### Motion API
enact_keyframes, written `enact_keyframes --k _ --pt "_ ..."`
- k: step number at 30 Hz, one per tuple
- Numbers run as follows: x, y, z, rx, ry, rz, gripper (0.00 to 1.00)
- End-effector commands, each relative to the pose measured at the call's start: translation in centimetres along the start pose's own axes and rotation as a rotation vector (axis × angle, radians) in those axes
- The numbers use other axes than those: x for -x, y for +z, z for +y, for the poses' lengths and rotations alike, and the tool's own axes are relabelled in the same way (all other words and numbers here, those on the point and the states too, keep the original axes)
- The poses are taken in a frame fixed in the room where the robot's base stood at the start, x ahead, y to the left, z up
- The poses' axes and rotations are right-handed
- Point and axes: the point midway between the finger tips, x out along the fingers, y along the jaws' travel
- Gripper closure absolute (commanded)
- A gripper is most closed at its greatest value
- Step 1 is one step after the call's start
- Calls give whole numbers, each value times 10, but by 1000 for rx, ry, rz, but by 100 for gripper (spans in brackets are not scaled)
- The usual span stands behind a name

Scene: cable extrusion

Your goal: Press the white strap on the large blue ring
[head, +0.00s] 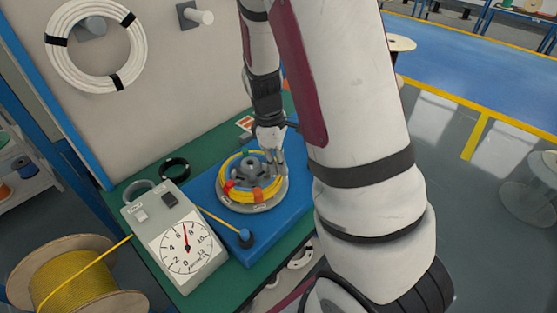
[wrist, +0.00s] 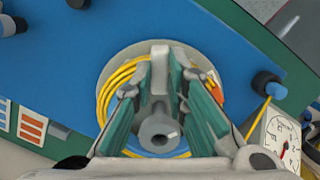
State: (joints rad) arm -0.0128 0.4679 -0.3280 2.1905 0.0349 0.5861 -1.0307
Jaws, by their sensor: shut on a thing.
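A coil of yellow cable (head: 240,164) lies on a round grey reel (head: 252,207) on a flat blue base (head: 285,215). Orange-red straps (head: 257,194) cross the coil. My gripper (head: 275,146) reaches down over the reel's far right part. In the wrist view its two green-padded fingers (wrist: 160,62) close on an upright grey post (wrist: 160,52) of the reel. The grey hub (wrist: 158,132) shows between the fingers, nearer the palm. Part of the coil (wrist: 120,78) is hidden behind the fingers. I cannot make out a white strap or a large blue ring.
A gauge box (head: 165,232) stands left of the base, near a black ring (head: 175,168). Yellow cable runs from a spool (head: 75,285) towards the box. A blue-capped post (head: 245,237) stands on the base. A white coil with black straps (head: 135,45) hangs on the wall.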

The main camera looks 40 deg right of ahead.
Motion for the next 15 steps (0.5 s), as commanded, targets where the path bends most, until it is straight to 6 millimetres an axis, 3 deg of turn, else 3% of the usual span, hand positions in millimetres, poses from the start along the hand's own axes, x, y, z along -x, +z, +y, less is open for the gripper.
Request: enact_keyframes --k 15 --pt "-7 -1 0 0 0 0 100"
